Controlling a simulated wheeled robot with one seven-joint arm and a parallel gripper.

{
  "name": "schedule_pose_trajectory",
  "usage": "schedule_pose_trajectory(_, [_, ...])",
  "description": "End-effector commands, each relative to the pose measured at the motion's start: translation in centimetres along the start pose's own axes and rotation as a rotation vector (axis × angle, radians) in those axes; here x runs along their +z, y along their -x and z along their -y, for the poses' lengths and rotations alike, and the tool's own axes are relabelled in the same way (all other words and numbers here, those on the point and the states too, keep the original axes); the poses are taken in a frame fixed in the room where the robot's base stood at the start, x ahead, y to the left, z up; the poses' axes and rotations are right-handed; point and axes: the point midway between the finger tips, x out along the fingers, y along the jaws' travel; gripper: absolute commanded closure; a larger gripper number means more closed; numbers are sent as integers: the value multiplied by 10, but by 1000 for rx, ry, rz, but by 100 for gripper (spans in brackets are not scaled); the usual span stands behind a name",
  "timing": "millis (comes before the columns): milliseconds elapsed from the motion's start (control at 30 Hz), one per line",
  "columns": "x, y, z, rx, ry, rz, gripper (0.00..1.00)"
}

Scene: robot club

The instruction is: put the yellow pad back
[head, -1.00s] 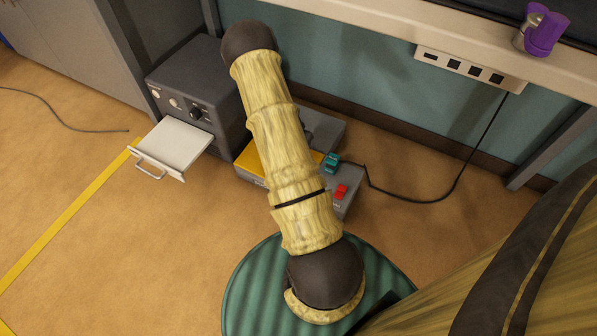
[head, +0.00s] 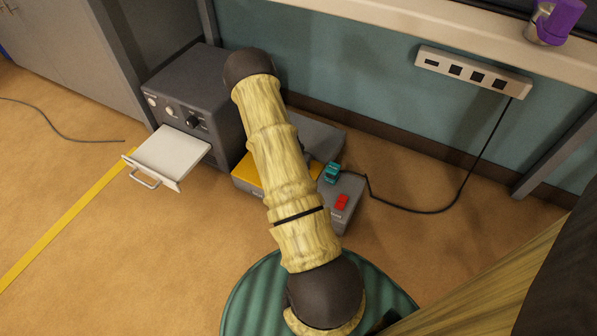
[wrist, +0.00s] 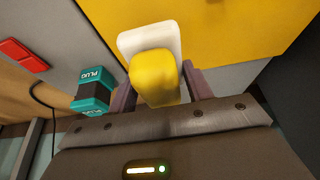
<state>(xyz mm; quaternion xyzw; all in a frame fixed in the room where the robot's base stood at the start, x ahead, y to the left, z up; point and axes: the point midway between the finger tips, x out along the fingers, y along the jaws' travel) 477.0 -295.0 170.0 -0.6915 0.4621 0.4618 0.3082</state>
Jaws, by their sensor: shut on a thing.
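In the wrist view my gripper (wrist: 158,92) has its two dark purple fingers on either side of a small rounded yellow pad (wrist: 155,78). It is shut on the pad. A white rounded piece (wrist: 150,38) shows just behind the pad; I cannot tell whether they are joined. Beyond them is a flat yellow panel (wrist: 225,25), which also shows on the low grey machine in the head view (head: 248,175). In the head view my arm hides my gripper and the pad.
A teal plug (head: 332,172) and a red switch (head: 342,201) sit on the low machine's right part. A black cable runs from the plug side to a wall socket strip (head: 473,72). A dark grey box (head: 192,105) has a white drawer (head: 168,155) pulled out. Floor left of it is open.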

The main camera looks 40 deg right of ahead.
Motion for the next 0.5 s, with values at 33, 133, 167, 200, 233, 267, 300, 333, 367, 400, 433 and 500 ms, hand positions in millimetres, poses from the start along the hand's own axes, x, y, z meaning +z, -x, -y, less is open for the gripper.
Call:
schedule_pose_trajectory(33, [0,1,0,0,0,0,75])
schedule_pose_trajectory(133, [0,0,0,0,0,0,75])
schedule_pose_trajectory(167, [1,-1,0,0,0,0,75])
schedule_pose_trajectory(200, [2,-4,0,0,0,0,75])
schedule_pose_trajectory(233, [4,-8,0,0,0,0,75])
schedule_pose_trajectory(267, [5,-12,0,0,1,1,75])
schedule_pose_trajectory(300, [8,-17,0,0,1,1,75])
schedule_pose_trajectory(333, [9,-22,0,0,1,0,75])
schedule_pose_trajectory(367, [11,-25,0,0,0,0,75])
schedule_pose_trajectory(400, [12,-30,0,0,0,0,75])
schedule_pose_trajectory(433, [13,-32,0,0,0,0,75])
schedule_pose_trajectory(500, [15,-35,0,-1,-1,-1,75])
